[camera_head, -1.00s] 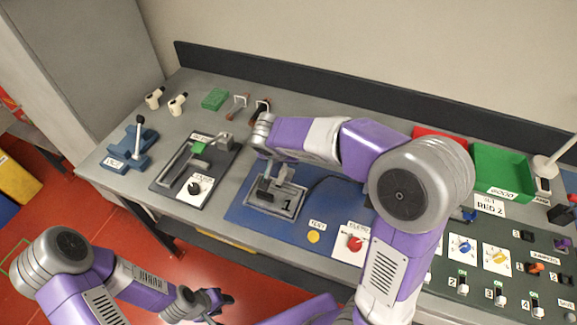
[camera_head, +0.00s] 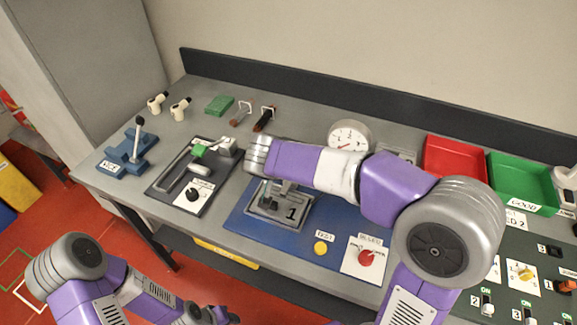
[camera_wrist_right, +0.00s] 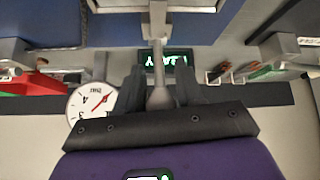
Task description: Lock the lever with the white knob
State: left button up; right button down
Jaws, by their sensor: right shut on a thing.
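In the right wrist view a pale grey lever (camera_wrist_right: 159,35) ends in a rounded whitish knob (camera_wrist_right: 160,97). My right gripper (camera_wrist_right: 160,82) is shut on the knob, with a dark finger on each side. In the head view my right wrist hangs over the grey fixture marked 1 (camera_head: 290,215) on the blue mat (camera_head: 240,220); the wrist and forearm hide most of the lever and the fingers. My left gripper (camera_head: 212,314) is low at the bottom edge, away from the table and partly cut off; its jaws are unclear.
A round gauge (camera_head: 349,137) stands behind my right forearm. Red (camera_head: 453,158) and green (camera_head: 520,184) bins are at the right. A blue device with an upright lever (camera_head: 128,158) and a dark plate with a clamp (camera_head: 180,185) stand left. A lit green display (camera_wrist_right: 166,60) is near the gripper.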

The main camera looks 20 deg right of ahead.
jog(key=shift+s, duration=0.1)
jog(key=c, duration=0.8)
grip_release()
jog(key=shift+a, duration=0.1)
jog(key=p+v, duration=0.2)
jog(key=v, duration=0.5)
jog(key=shift+s+r, duration=0.15)
jog(key=shift+r, duration=0.1)
jog(key=shift+a, duration=0.1)
